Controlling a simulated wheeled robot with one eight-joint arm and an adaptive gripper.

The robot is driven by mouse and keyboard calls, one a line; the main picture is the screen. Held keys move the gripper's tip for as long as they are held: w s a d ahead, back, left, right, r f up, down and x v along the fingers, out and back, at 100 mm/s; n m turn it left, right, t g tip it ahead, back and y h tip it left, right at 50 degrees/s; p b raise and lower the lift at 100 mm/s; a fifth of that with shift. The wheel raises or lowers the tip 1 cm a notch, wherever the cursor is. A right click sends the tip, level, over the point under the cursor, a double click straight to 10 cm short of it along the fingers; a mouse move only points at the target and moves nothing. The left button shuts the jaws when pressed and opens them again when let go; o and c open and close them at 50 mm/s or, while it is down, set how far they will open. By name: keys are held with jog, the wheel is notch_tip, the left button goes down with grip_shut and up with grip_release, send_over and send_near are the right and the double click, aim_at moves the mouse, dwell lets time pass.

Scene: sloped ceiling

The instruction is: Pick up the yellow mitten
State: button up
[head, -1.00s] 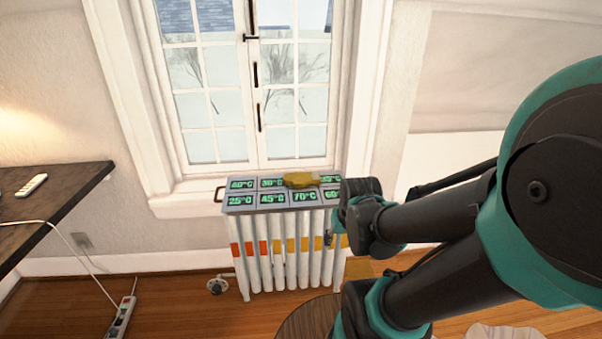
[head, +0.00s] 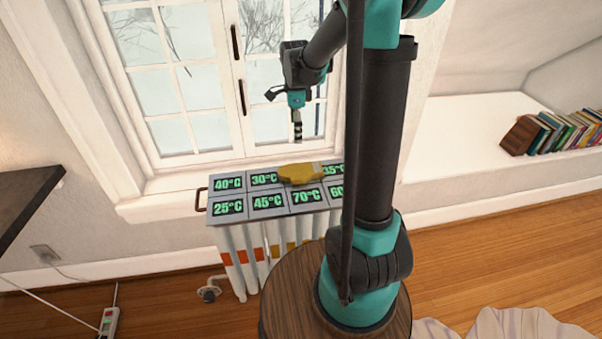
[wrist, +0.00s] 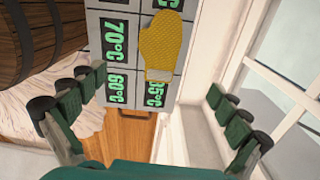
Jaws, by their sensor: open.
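The yellow mitten (head: 296,173) lies flat on the panel (head: 231,207) with green temperature labels on top of the radiator, below the window. In the wrist view the mitten (wrist: 165,46) has a ribbed yellow body and a pale cuff, and covers part of the labels near 35°C. My gripper (head: 297,135) is above the mitten, apart from it, pointing down. In the wrist view my gripper (wrist: 155,115) has its two fingers spread wide and nothing between them. The mitten shows between and beyond the fingertips.
The window (head: 200,95) and its sill stand close behind the radiator. A dark table (head: 25,200) is at the left, and books (head: 560,132) are on a ledge at the right. A wooden barrel (wrist: 38,35) and pale cloth (wrist: 65,75) show in the wrist view.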

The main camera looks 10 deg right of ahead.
aim_at(297, 171)
notch_tip(297, 171, down, 17)
jog(key=shift+f, duration=0.1)
dwell(0.7)
jog(key=c, duration=1.1)
